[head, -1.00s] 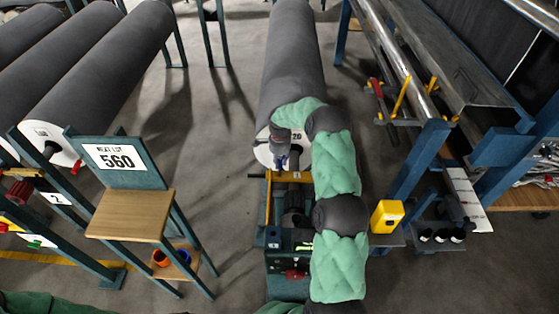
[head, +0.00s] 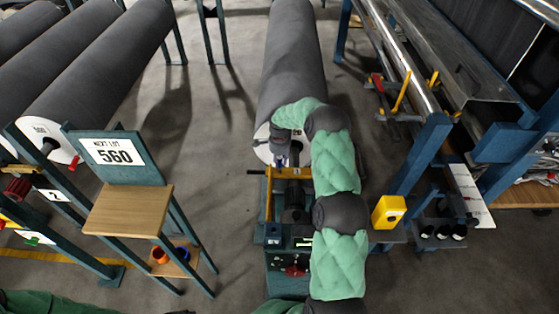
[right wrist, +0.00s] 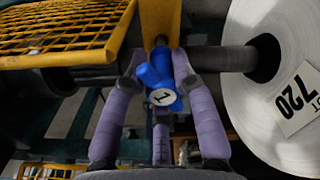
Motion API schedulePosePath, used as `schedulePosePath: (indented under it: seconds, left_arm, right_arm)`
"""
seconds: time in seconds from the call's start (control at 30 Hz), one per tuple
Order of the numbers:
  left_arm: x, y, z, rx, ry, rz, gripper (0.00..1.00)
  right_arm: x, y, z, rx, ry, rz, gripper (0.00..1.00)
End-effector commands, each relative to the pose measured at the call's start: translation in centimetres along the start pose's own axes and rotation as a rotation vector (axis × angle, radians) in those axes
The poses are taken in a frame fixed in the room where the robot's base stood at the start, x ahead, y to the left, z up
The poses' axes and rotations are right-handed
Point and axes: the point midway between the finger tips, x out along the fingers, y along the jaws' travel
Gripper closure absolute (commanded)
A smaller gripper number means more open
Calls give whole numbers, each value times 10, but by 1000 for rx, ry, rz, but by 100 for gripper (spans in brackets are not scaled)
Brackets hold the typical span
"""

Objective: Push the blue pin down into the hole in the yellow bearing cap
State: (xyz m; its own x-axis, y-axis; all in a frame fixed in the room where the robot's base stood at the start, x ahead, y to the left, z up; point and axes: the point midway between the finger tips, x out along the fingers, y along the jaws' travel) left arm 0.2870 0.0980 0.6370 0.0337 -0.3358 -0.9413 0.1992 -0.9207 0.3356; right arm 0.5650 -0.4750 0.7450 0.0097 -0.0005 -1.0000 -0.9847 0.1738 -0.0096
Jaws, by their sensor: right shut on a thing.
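The blue pin (right wrist: 157,78) is in the middle of the right wrist view, with a white round label on its end. My right gripper (right wrist: 160,62) has its purple fingers closed on either side of it. The yellow bearing cap (right wrist: 160,30) shows just beyond the pin, by the dark roll shaft. The pin hides part of the cap, and I cannot see the hole or how deep the pin sits. In the head view my right gripper (head: 284,160) is at the cap (head: 292,173), at the near end of the grey roll. My left gripper is out of view.
The grey roll (head: 292,60) with a white end disc lies beyond the gripper. A yellow mesh guard (right wrist: 65,28) is close on the left in the right wrist view. A wooden-topped stand (head: 130,208) is left and a yellow box (head: 388,212) right. Open floor lies between roll and stand.

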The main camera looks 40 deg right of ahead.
Motion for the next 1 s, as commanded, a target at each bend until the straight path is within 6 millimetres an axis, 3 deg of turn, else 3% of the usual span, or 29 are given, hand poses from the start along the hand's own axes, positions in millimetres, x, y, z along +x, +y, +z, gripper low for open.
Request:
schedulePosePath:
  seconds: [1.0]
  left_arm:
    - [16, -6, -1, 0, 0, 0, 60]
  right_arm:
    - [27, 0, 0, 0, 0, -1, 100]
